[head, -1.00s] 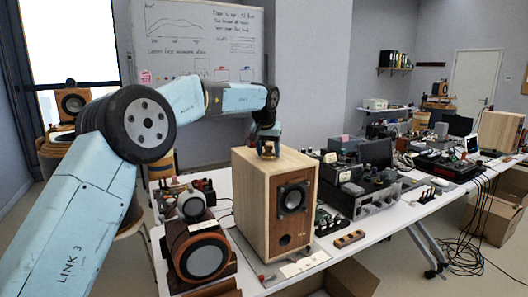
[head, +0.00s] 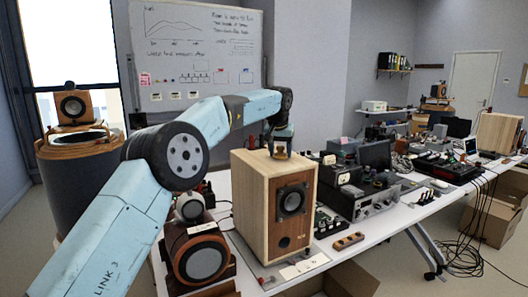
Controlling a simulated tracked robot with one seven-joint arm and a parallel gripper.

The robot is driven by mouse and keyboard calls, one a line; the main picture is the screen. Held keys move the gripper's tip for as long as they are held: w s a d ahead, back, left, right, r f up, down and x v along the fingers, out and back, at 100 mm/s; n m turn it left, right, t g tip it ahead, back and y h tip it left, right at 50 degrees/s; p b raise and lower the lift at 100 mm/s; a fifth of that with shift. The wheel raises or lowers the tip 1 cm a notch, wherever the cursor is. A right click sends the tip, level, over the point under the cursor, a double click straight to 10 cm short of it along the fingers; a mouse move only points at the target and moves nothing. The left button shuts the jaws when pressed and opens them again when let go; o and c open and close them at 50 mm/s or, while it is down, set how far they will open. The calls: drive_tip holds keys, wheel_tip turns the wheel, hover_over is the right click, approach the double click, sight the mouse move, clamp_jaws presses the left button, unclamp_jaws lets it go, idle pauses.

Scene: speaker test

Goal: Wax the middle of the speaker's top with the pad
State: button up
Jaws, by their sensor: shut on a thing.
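The wooden speaker (head: 262,205) stands upright on the white table, its driver side facing front right. Its pale top is partly hidden behind my gripper. My gripper (head: 280,148) is above the back right part of the top, pointing down. It is shut on the pad (head: 280,154), a small brownish piece at the fingertips. The pad is at or very near the top surface; at this size I cannot tell whether it touches.
A round brown-and-grey speaker unit (head: 202,258) stands left of the speaker. Black electronics (head: 360,203) crowd the table to the right. A small wooden block with knobs (head: 348,241) lies at the front edge. Cables hang at the right.

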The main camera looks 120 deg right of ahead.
drive_tip(key=shift+s+d, duration=0.1)
drive_tip(key=shift+s, duration=1.4)
drive_tip(key=shift+s+f, duration=0.1)
drive_tip(key=shift+s, duration=0.25)
drive_tip(key=shift+a, duration=0.2)
